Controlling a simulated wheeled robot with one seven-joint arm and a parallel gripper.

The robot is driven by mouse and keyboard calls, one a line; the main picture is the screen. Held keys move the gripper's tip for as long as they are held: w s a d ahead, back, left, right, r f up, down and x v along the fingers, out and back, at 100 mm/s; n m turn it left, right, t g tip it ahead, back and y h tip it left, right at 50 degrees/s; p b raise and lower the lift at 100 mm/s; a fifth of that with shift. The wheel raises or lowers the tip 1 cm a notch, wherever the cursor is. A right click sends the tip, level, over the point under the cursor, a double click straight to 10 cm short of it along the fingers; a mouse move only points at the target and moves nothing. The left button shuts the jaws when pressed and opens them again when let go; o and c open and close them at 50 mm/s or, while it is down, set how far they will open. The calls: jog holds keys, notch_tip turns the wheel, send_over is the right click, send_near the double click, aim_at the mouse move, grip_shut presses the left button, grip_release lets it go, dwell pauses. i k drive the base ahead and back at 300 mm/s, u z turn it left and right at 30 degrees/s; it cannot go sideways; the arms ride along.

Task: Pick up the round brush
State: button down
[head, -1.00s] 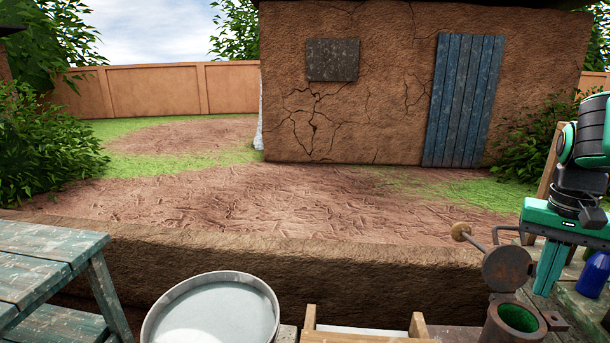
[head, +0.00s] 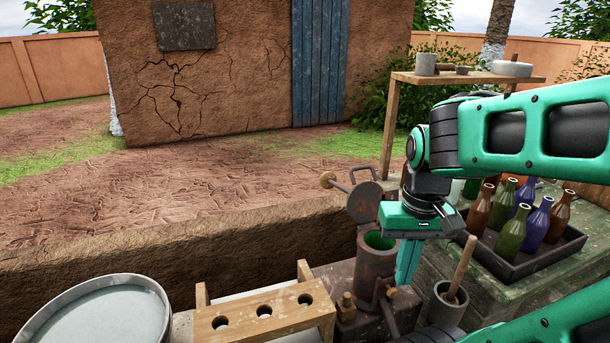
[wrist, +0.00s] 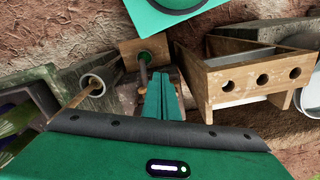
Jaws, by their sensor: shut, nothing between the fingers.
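I cannot make out a thing that is clearly the round brush. A wooden handle (head: 461,266) leans out of a grey cup (head: 449,304) at the lower right; its lower end is hidden, so I cannot tell what it belongs to. The handle (wrist: 80,98) and the cup (wrist: 93,84) also show left of my fingers in the wrist view. My gripper (head: 404,282) points down, shut and empty, left of the cup and beside the rusty metal machine. In the wrist view my gripper (wrist: 163,80) shows its two fingers together.
The rusty machine (head: 376,268) has a raised lid and a green-lined opening. A wooden rack (head: 275,322) with three holes stands left of it, and a round grey basin (head: 100,318) further left. A tray (head: 522,266) of bottles and a small shelf (head: 465,78) are at the right.

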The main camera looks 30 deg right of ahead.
aim_at(449, 297)
jog(key=z, duration=1)
jog(key=k, duration=1.05)
jog(key=z, duration=0.35)
jog(key=i, duration=1)
